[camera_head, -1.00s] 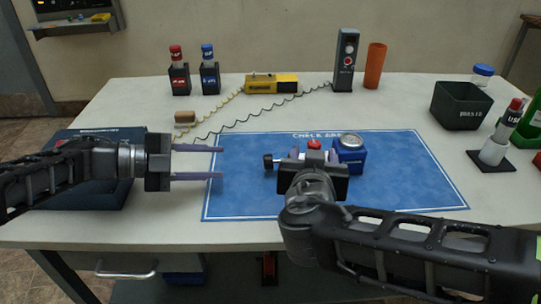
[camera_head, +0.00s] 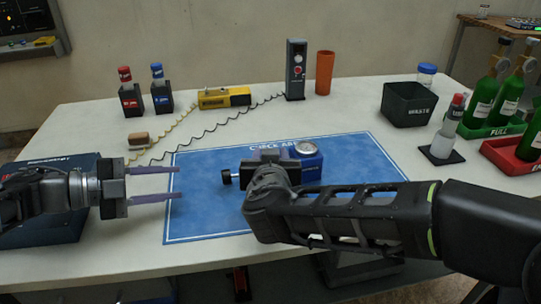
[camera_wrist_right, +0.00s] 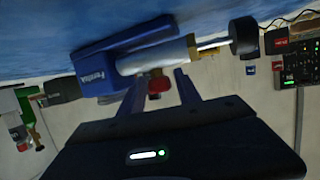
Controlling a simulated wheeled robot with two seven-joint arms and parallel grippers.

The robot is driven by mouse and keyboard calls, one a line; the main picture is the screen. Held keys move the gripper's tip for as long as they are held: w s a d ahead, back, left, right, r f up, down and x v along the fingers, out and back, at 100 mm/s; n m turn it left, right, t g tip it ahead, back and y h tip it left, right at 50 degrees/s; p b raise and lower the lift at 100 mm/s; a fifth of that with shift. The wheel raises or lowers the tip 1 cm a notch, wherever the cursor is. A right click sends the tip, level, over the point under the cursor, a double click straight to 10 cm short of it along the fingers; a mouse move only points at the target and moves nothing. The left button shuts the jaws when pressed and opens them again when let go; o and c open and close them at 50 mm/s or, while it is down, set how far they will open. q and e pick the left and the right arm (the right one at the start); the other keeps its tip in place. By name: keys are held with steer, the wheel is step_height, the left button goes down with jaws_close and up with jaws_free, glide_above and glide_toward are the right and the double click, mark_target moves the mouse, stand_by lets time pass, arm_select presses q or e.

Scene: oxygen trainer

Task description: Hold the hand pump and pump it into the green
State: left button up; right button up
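The hand pump lies on the blue mat (camera_head: 210,215), with a blue gauge body (camera_head: 307,160) at its right and a black knob (camera_head: 227,177) at its left end. My right gripper is over its middle and hides much of it. In the right wrist view the pump shows a blue body (camera_wrist_right: 97,75), silver barrel (camera_wrist_right: 152,57), black knob (camera_wrist_right: 243,38) and red part (camera_wrist_right: 158,85). There my right gripper (camera_wrist_right: 160,88) has its fingers apart, with the red part between them; contact is unclear. My left gripper (camera_head: 180,183) is open and empty at the mat's left. The dial reading is illegible.
A yellow device (camera_head: 224,98) with coiled cords, a grey meter (camera_head: 295,70) and an orange cup (camera_head: 324,72) stand behind the mat. A waste bin (camera_head: 408,104) and green bottles (camera_head: 483,100) are at the right. The mat's left part is clear.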

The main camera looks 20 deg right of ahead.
jaws_close()
stand_by(1.9)
